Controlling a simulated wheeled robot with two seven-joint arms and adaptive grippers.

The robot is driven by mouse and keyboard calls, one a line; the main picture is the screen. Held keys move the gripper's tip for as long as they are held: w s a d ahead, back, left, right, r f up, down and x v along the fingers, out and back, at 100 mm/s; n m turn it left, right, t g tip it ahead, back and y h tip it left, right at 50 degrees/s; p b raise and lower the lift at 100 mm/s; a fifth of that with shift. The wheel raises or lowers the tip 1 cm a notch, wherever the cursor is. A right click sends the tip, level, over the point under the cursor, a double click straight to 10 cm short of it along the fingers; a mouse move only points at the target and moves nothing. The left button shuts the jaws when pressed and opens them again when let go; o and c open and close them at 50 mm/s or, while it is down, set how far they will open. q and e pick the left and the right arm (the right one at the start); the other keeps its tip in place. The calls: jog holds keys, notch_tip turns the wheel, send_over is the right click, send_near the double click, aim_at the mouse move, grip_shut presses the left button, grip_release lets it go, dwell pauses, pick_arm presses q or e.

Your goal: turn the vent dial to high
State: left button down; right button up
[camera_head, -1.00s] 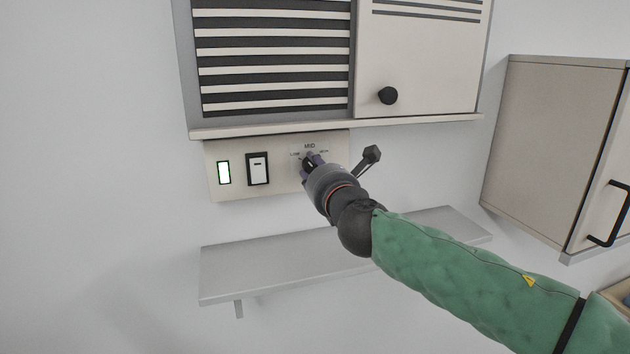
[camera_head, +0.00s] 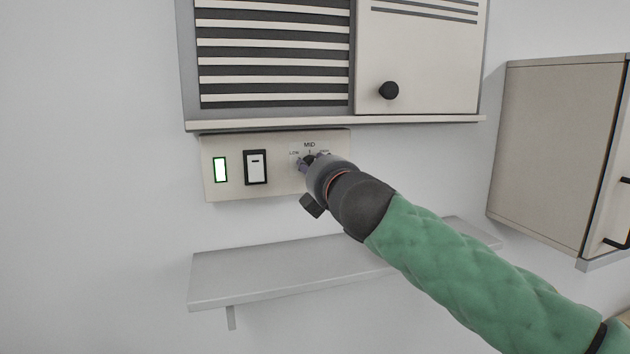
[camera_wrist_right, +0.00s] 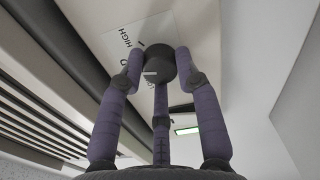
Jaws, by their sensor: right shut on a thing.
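The vent dial is a small dark round knob on the beige control panel (camera_head: 228,187), under the MID label (camera_head: 309,145) with LOW to its left and HIGH to its right. In the right wrist view the dial (camera_wrist_right: 160,55) sits between the purple-grey fingers, with a short white mark on it; which label the mark points to is unclear. The HIGH label (camera_wrist_right: 127,37) shows at upper left there. My right gripper (camera_head: 307,163) is shut on the dial and hides much of it in the head view. My left gripper is not in view.
A lit green indicator (camera_head: 220,170) and a rocker switch (camera_head: 256,167) are left of the dial. A slatted vent (camera_head: 273,55) and a door with a black knob (camera_head: 389,90) are above. A grey shelf (camera_head: 270,272) is below; a cabinet (camera_head: 550,150) hangs right.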

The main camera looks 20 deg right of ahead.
jog(key=shift+f+m+b, duration=0.1)
jog(key=shift+m+b, duration=2.85)
jog(key=shift+m, duration=1.35)
jog(key=o, duration=1.2)
jog(key=shift+c, duration=0.2)
jog(key=shift+s, duration=0.1)
jog(key=s, duration=1.1)
jog(key=shift+s+d, duration=0.2)
jog(key=shift+s, duration=0.2)
